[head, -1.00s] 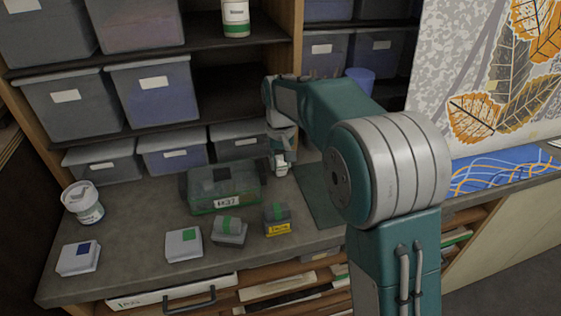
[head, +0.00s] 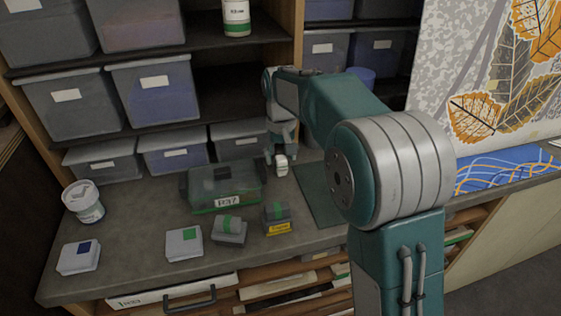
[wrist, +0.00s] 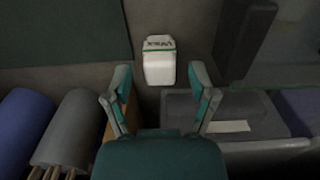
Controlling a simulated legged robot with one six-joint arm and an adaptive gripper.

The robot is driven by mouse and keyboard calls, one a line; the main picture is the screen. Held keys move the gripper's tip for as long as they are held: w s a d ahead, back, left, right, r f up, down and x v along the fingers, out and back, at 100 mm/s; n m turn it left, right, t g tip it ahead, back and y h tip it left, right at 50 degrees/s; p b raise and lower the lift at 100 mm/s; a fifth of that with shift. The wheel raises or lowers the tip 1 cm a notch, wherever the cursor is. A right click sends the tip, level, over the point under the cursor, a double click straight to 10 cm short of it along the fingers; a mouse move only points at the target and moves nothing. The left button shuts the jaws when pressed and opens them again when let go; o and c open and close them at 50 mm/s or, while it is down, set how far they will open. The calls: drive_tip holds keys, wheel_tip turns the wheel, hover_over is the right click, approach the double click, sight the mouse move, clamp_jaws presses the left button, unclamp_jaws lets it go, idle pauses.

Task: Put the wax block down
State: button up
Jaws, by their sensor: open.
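The wax block (wrist: 159,62) is a small white block with a green band and dark lettering. It rests on the grey worktop, just beyond my fingertips in the wrist view. In the head view the wax block (head: 281,160) shows as a small white shape under the end of my arm. My gripper (wrist: 160,88) is open, its two fingers spread to either side of the near end of the block, with a visible gap on each side. In the head view my gripper (head: 281,142) is small, and its fingers are hard to make out.
A green-based clear-lidded box (head: 222,188) stands left of the block. A dark green mat (head: 318,194) lies to its right. Grey bins (head: 238,142) stand behind. Small label-topped blocks (head: 184,243) and a white tub (head: 83,203) stand further left.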

sight(280, 155)
drive_tip(key=r, duration=0.5)
drive_tip(key=w+r, duration=0.1)
drive_tip(key=r, duration=0.1)
drive_tip(key=shift+a+r, duration=0.15)
drive_tip(key=shift+r, duration=0.65)
drive_tip(key=shift+s+r, duration=0.1)
drive_tip(key=shift+s, duration=0.05)
drive_tip(key=s+d+r+m+t, duration=0.1)
drive_tip(key=s+d+r, duration=0.1)
drive_tip(key=s+d, duration=0.35)
drive_tip(key=s+d+r+t, duration=0.2)
drive_tip(key=s, duration=0.7)
drive_tip(key=s+d+f+t, duration=0.1)
drive_tip(key=s+d+f, duration=0.1)
drive_tip(key=s, duration=0.6)
drive_tip(key=s+d+f+m+t, duration=0.1)
drive_tip(key=s+d+f, duration=0.1)
drive_tip(key=s+f, duration=0.3)
drive_tip(key=s, duration=0.3)
drive_tip(key=shift+f+t, duration=0.25)
drive_tip(key=shift+t, duration=0.05)
drive_tip(key=shift+o, duration=0.5)
drive_tip(key=shift+r, duration=0.1)
